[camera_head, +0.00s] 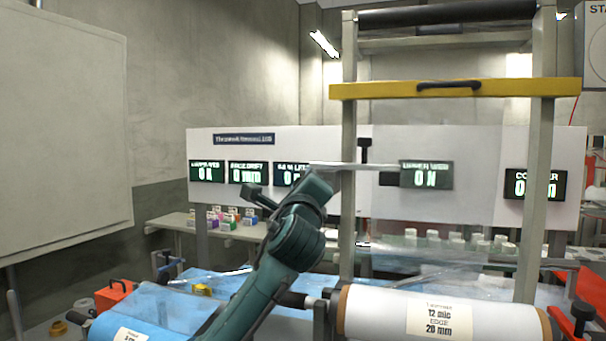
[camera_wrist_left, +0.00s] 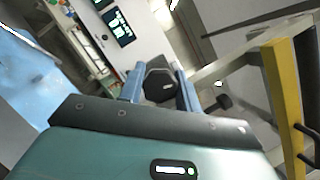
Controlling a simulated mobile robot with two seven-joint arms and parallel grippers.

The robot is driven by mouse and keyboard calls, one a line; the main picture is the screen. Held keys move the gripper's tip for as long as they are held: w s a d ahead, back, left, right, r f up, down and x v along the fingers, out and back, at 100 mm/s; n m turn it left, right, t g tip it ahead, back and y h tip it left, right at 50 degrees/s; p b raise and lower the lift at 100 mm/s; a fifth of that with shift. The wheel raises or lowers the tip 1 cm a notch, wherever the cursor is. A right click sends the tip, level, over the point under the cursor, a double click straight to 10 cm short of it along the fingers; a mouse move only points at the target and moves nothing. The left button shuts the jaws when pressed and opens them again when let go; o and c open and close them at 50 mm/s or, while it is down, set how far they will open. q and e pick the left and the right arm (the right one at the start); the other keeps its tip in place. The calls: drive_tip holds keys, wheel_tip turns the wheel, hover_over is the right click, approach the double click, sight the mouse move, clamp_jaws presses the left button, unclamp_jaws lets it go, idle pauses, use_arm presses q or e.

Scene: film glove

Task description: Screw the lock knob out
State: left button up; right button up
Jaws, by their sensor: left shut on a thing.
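In the left wrist view, a dark, many-sided knob (camera_wrist_left: 160,86) sits between the two blue-grey fingers of my left gripper (camera_wrist_left: 158,74). The fingers touch it on both sides, and the gripper is shut on it. What lies behind the knob is hidden. In the head view my green left arm rises from the bottom, with its dark hand before the display panel; the fingers and the held knob cannot be made out there. My right gripper is not in view.
A frame with a yellow crossbar (camera_head: 455,88) stands at the right; the bar also shows in the left wrist view (camera_wrist_left: 283,95). A white film roll (camera_head: 385,312) lies low in front. A white panel with displays (camera_head: 300,138) stands behind. An orange box (camera_head: 115,293) is at the lower left.

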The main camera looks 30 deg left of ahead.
use_arm(q)
drive_tip(key=shift+r+n, duration=0.15)
drive_tip(key=shift+n, duration=0.45)
drive_tip(key=shift+n+g+p, duration=0.5)
drive_tip(key=shift+n+p, duration=0.35)
drive_tip(key=shift+n, duration=0.45)
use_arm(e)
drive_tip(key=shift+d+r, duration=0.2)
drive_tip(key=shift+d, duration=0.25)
use_arm(q)
drive_tip(key=shift+g, duration=0.3)
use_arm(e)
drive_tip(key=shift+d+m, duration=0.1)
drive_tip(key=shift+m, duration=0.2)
use_arm(q)
drive_tip(key=o, duration=1)
drive_tip(key=shift+c, duration=0.2)
drive_tip(key=b+v, duration=0.1)
drive_tip(key=v, duration=1.2)
drive_tip(key=shift+f+b, duration=0.25)
drive_tip(key=shift+b, duration=0.05)
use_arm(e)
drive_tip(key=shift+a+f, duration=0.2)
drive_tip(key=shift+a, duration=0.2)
